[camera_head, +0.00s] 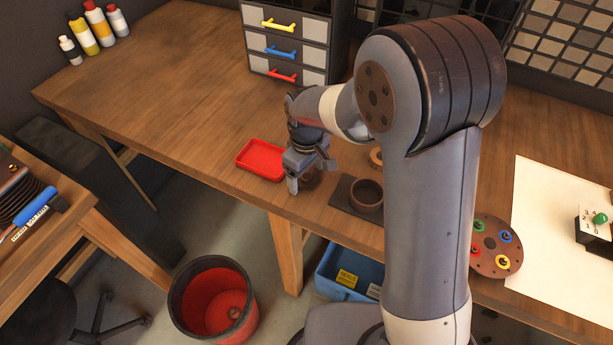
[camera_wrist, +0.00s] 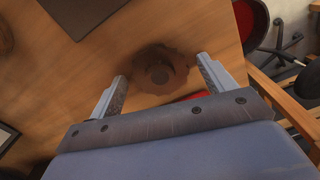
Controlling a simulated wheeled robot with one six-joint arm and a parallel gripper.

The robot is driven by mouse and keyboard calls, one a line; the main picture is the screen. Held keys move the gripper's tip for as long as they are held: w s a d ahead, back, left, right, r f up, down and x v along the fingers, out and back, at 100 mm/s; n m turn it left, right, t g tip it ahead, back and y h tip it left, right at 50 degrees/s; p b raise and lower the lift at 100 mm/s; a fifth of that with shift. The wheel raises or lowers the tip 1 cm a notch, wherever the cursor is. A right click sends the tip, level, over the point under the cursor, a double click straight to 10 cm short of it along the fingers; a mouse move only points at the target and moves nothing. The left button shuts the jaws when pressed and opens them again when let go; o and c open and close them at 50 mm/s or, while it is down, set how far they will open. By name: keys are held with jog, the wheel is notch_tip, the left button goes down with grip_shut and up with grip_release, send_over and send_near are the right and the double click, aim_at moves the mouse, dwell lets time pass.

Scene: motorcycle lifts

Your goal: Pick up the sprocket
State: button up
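The sprocket (camera_wrist: 160,72) is a dark brown toothed disc with a raised round hub, lying flat on the wooden bench in the wrist view. In the head view only part of the sprocket (camera_head: 312,179) shows, beneath and between my fingers. My gripper (camera_wrist: 160,82) is open, its two fingers spread wide on either side of the disc. It also shows in the head view, where my gripper (camera_head: 309,175) points down near the bench's front edge. It holds nothing. Whether the fingertips touch the bench or the sprocket I cannot tell.
A red tray (camera_head: 261,152) lies just left of my gripper. A brown cup (camera_head: 367,195) stands on a dark mat (camera_head: 340,193) to the right. A drawer unit (camera_head: 287,42) stands behind. A red bin (camera_head: 214,308) and a blue crate (camera_head: 327,286) are below the bench edge.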

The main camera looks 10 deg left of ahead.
jog(key=c, duration=1.1)
jog(key=shift+r, duration=0.1)
jog(key=shift+c, duration=0.2)
